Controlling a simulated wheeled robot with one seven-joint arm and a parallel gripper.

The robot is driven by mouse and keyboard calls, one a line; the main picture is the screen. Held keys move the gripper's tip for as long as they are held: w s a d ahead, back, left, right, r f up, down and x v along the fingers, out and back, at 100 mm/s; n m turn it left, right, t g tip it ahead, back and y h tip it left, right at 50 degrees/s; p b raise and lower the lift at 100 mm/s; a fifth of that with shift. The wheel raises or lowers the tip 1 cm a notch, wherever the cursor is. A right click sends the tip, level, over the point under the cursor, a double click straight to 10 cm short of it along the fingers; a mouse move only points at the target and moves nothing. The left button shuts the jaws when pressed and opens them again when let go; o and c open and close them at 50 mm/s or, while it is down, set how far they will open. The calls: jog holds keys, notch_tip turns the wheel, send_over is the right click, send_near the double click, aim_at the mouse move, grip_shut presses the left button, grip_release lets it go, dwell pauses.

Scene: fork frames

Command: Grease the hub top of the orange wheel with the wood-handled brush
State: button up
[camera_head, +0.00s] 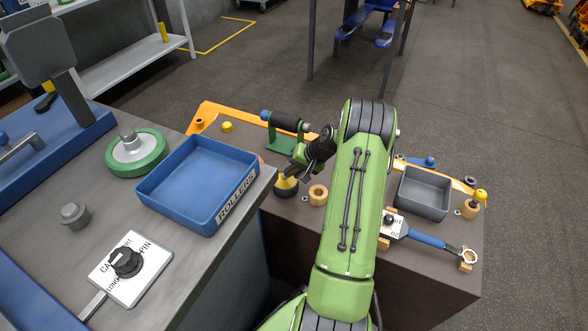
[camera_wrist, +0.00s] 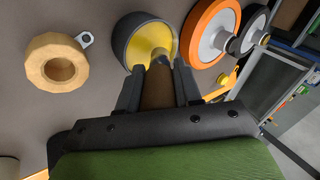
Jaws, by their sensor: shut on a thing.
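My gripper (camera_wrist: 158,72) is shut on a brown wooden handle (camera_wrist: 158,92), which fits the wood-handled brush. The far end of the handle meets the yellow middle of a dark round thing (camera_wrist: 138,38); the bristles are hidden and I cannot tell if they touch it. The orange wheel (camera_wrist: 201,22), with a pale grey hub (camera_wrist: 207,48), stands just right of it in the wrist view. In the head view my gripper (camera_head: 288,175) is over the yellow and dark thing (camera_head: 286,189). Only an orange sliver of the wheel (camera_head: 261,160) shows there, behind the blue tray's corner.
A wooden ring (camera_head: 318,195) lies close to my gripper. A green stand with a dark roller (camera_head: 282,142) is behind it. A blue tray (camera_head: 225,205) and a green wheel (camera_head: 155,158) are on the left bench. A grey tray (camera_head: 423,205) is right of my arm.

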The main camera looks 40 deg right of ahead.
jog(key=shift+s+f, duration=0.1)
jog(key=shift+f, duration=0.55)
dwell(1.4)
jog(key=shift+r, duration=0.1)
notch_tip(320, 180, up, 7)
jog(key=p, duration=0.5)
dwell(0.7)
